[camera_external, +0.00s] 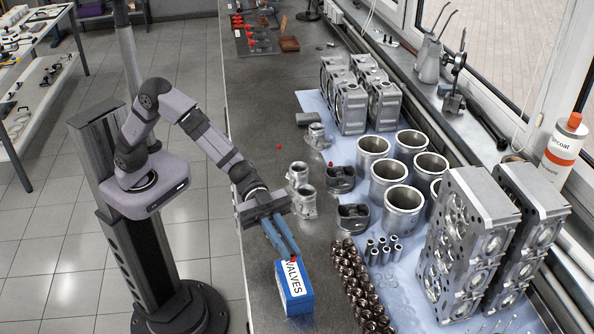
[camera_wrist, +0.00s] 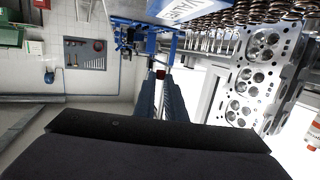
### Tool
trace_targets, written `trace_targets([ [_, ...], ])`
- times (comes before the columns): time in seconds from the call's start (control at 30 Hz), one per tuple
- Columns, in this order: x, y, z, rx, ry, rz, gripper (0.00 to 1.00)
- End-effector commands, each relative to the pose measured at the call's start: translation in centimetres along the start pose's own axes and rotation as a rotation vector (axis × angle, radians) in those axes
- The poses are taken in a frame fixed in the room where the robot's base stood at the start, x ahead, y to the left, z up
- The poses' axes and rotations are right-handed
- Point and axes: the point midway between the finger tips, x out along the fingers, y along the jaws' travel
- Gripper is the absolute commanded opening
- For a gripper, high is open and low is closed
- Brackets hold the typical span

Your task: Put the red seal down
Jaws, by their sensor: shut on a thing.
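My gripper (camera_external: 294,255) points down and toward the front, with its blue fingertips just over or beside the blue box labelled VALVES (camera_external: 293,301). In the wrist view the fingers (camera_wrist: 160,80) are close together, shut on a small dark red piece, the red seal (camera_wrist: 160,74), at their tips. In the external view the seal is mostly hidden by the fingers. Two other small red pieces are visible: one on the bare bench (camera_external: 280,147) and one near a dark piston (camera_external: 330,165). The exact gap between fingertips and box cannot be told.
Copper-brown springs (camera_external: 352,275) stand right of the box. Cylinder liners (camera_external: 404,200), pistons (camera_external: 342,179) and tall cylinder heads (camera_external: 465,240) crowd the light blue mat. The dark bench (camera_external: 255,120) is mostly clear left of the mat.

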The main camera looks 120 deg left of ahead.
Motion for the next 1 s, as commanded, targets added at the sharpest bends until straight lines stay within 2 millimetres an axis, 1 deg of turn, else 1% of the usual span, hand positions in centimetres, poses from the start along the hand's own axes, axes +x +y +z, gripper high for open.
trace_targets([
  [0.03, 0.1, 0.0, 1.1, -0.004, -0.004, 0.0, 0.0],
  [0.2, 0.5, 0.0, 3.4, -0.003, -0.002, 0.0, 0.0],
  [0.3, 0.6, 0.0, 4.1, -0.001, -0.002, 0.001, 0.0],
  [0.57, 0.7, 0.0, 4.6, -0.001, -0.001, 0.0, 0.0],
  [0.83, 1.1, 0.0, 7.6, -0.003, -0.003, 0.0, 0.0],
  [1.0, 1.2, 0.0, 7.9, 0.001, 0.001, 0.0, 0.0],
])
